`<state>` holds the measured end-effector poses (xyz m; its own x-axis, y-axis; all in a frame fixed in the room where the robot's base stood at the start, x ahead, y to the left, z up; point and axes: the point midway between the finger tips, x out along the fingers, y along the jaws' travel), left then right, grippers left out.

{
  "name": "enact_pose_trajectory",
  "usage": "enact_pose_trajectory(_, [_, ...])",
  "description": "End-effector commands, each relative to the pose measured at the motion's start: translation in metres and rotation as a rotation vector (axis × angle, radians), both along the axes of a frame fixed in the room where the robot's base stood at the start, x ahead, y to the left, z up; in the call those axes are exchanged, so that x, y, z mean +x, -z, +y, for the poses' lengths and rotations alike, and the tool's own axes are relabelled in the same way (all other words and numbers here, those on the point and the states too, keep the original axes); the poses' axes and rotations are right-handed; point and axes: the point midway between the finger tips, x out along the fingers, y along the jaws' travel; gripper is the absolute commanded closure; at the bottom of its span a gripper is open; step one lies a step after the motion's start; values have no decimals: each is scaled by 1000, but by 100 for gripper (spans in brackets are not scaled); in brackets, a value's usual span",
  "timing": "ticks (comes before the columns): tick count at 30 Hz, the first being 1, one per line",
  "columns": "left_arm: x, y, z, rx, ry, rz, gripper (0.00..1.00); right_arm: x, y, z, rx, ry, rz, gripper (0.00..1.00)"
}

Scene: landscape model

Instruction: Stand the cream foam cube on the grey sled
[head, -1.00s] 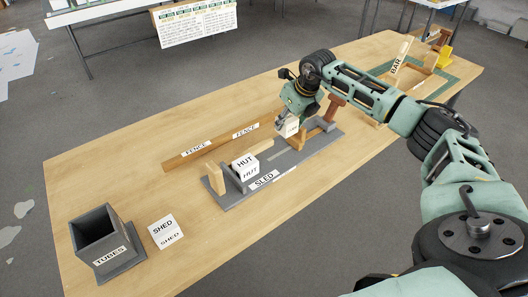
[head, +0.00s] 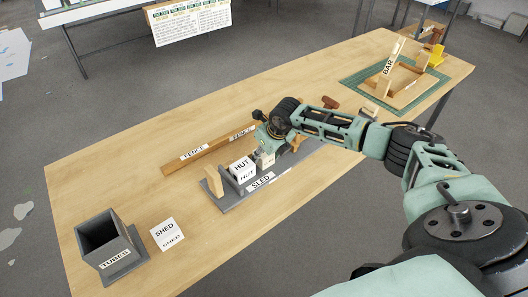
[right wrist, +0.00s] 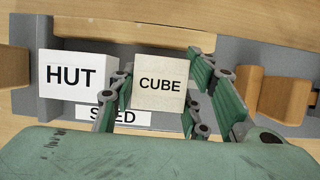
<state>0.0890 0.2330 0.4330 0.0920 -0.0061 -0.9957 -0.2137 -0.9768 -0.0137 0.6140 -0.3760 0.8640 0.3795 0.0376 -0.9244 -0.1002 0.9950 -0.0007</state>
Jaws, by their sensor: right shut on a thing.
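The cream foam cube (head: 266,160), marked CUBE, is between the fingers of my right gripper (head: 267,155). The right wrist view shows the cube (right wrist: 160,88) with its label upright and a finger on either side. The cube is over the grey sled (head: 232,199), just right of the white HUT block (head: 243,172), which stands on the sled. In the right wrist view a narrow gap separates the cube from the HUT block (right wrist: 73,76). I cannot tell whether the cube's underside touches the sled. My left gripper is not in view.
A wooden fence (head: 215,144) lies behind the sled. A wooden upright (head: 213,181) stands at the sled's left end. A wooden bar (head: 389,66) is at far right. The table's left middle is clear.

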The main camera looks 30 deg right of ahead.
Motion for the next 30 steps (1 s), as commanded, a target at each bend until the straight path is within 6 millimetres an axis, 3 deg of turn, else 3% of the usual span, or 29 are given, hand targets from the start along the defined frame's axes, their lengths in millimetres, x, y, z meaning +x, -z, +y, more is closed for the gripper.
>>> enact_pose_trajectory(4, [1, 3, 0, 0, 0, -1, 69, 0, 3, 0, 0, 0, 0, 66])
enact_pose_trajectory(5, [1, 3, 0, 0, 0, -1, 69, 0, 3, 0, 0, 0, 0, 57])
enact_pose_trajectory(8, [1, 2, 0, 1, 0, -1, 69, 0, 2, 0, 0, 0, 0, 50])
enact_pose_trajectory(20, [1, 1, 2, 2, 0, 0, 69, -1, -4, -1, 0, -1, -2, 50])
enact_pose_trajectory(30, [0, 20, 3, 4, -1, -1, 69, -25, -62, -4, -2, -1, -5, 50])
